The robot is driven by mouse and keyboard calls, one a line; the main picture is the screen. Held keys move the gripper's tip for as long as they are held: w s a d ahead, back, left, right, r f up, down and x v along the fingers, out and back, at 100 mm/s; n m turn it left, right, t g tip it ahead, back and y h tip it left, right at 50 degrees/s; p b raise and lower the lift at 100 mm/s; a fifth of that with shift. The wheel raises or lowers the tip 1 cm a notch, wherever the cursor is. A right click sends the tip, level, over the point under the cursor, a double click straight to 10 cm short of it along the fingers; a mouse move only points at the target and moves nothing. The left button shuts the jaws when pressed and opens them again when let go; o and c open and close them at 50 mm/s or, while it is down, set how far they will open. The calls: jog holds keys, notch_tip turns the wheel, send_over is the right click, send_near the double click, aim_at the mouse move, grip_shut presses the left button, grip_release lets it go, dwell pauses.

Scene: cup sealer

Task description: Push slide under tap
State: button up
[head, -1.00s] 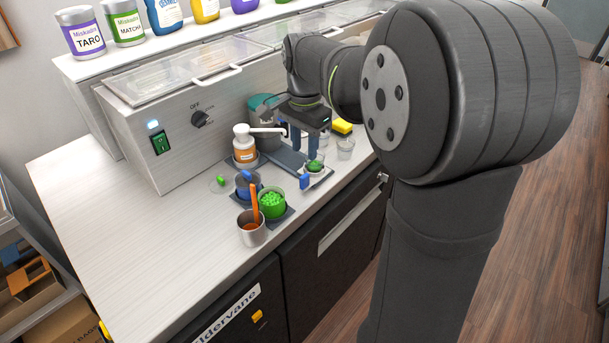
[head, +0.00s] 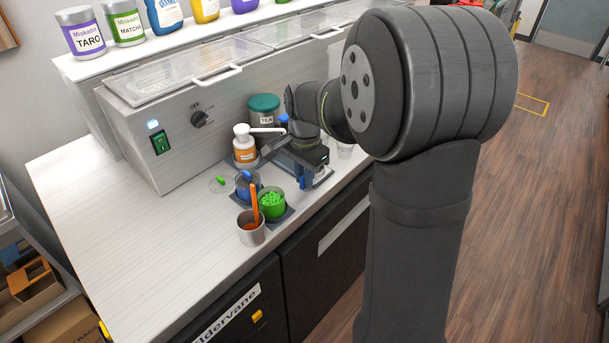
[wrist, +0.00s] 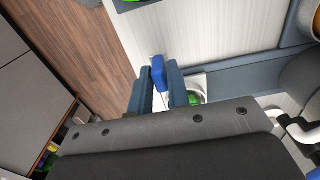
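My gripper (head: 310,181) is low over the counter at the front end of the grey-blue slide track (head: 284,160). In the wrist view its two blue-grey fingers (wrist: 160,92) are apart, with the blue tab (wrist: 158,73) between them. I cannot tell whether they touch it. A cup with green contents (wrist: 194,98) sits on a pale holder beside the right finger, partly hidden by the gripper. The track (wrist: 250,70) runs off to the right there. A white spout (head: 268,130) reaches right from the orange-labelled pump bottle (head: 245,150). No other tap is clearly visible.
A green-filled container (head: 271,204), a blue container (head: 243,192) and a steel cup with an orange handle (head: 251,232) stand left of my gripper. A teal-lidded tea canister (head: 264,112) is behind. A clear cup (head: 345,150) stands right.

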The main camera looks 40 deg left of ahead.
grip_shut()
jog(key=shift+a, duration=2.4)
jog(key=shift+o, duration=2.4)
grip_release()
notch_tip(320, 180, up, 18)
jog(key=shift+f, duration=0.25)
